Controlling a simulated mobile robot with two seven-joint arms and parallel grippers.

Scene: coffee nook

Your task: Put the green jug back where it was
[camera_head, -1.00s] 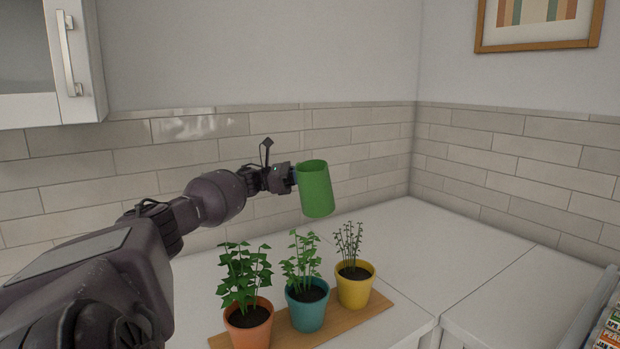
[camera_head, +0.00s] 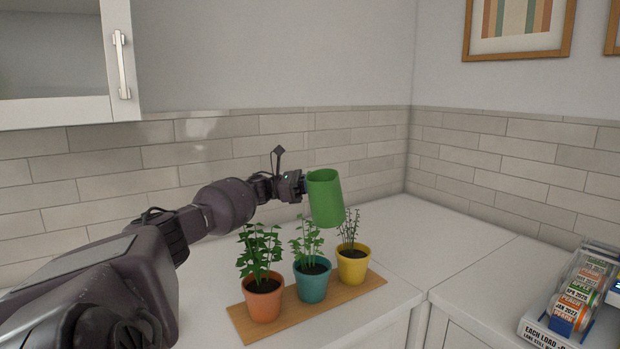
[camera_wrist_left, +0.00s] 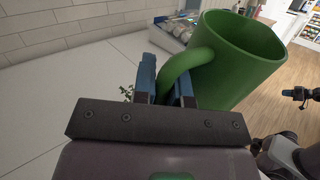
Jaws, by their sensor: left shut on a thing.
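Potted plants in orange (camera_head: 264,299), teal (camera_head: 312,284) and yellow (camera_head: 352,266) pots stand on a wooden board (camera_head: 372,283). A pod display (camera_head: 577,300) stands at right. The white counter (camera_head: 440,232) is clear behind. A wall cabinet (camera_head: 122,70) hangs upper left.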

